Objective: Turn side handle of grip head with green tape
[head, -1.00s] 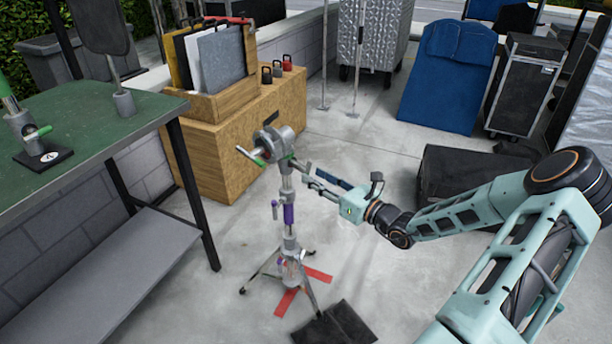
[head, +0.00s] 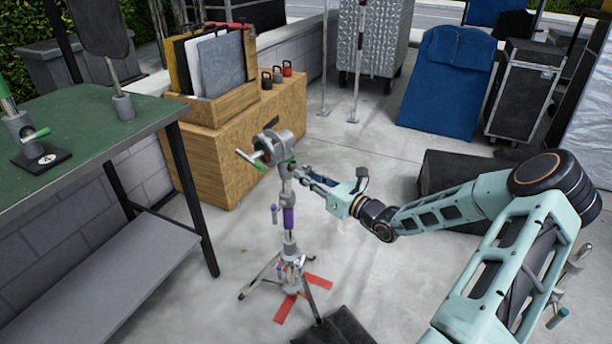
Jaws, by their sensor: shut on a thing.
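The grey metal grip head (head: 276,146) sits on top of an upright stand (head: 288,232) in the middle of the head view. My gripper (head: 299,173) reaches in from the right at the lower right side of the head. Its jaws are shut on what appears to be the side handle there. The held part is small and mostly hidden by the fingers.
The stand's legs straddle a red floor mark (head: 304,298). A green-topped workbench (head: 85,135) stands at the left, with another grip head (head: 30,140) on it. A wooden box cart (head: 225,145) is close behind the stand. A black case (head: 465,185) lies at the right.

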